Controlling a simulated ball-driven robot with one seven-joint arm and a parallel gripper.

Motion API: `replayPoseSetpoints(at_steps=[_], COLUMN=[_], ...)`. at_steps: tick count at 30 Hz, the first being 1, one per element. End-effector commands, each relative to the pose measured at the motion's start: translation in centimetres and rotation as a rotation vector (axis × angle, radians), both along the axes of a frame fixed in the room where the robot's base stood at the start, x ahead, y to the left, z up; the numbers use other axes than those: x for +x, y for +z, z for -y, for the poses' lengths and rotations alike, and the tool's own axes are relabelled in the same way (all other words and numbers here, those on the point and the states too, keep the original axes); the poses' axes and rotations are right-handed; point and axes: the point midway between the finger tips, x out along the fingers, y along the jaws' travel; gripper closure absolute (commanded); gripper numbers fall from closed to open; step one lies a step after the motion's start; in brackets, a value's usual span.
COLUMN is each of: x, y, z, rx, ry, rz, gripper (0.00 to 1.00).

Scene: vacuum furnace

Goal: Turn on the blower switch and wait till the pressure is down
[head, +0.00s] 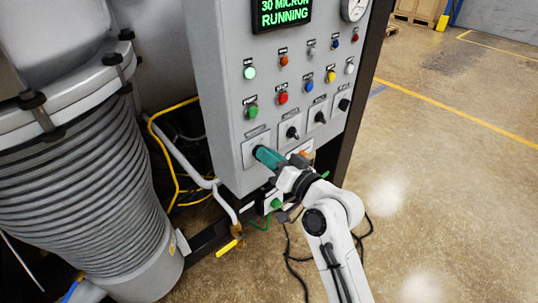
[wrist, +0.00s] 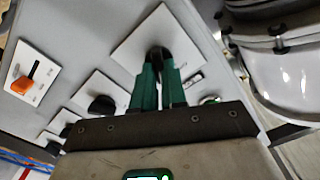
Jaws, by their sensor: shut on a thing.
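The grey control panel (head: 225,130) stands in the middle of the head view. My gripper (head: 258,152) reaches its lower left, at the leftmost plate of a row of black knob switches. In the wrist view my gripper's green fingers (wrist: 158,62) are closed on a dark switch knob (wrist: 158,51) on a white plate (wrist: 130,46). The fingers hide most of this knob, so its turn cannot be told, and its label is unreadable. The green display (head: 282,14) reads "30 MICRON" and "RUNNING". A round pressure gauge (head: 354,8) is cut off at the top; its reading is unclear.
Other black knobs (head: 292,132) sit close to the right, with coloured lamps and buttons (head: 282,98) above. An orange switch (wrist: 33,75) is at left in the wrist view. A ribbed vessel (head: 85,200) and yellow hose (head: 165,145) stand left.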

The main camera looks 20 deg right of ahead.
Motion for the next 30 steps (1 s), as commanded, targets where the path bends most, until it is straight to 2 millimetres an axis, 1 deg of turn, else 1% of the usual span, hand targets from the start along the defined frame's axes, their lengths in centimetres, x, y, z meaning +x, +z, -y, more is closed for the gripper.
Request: replayPoseSetpoints(at_steps=[12,13,20,27,30], x=[0.03,0.03,0.02,-0.04,-0.52], y=[0.07,0.06,0.04,-0.01,-0.1], z=[0.03,0.03,0.03,0.04,0.23], rx=[0.009,0.009,0.007,0.007,0.007], ry=[-0.001,-0.001,-0.001,-0.001,-0.001], rz=[-0.001,-0.001,-0.001,-0.001,-0.002], gripper=[1.0,0.85,0.64,0.63,0.63])
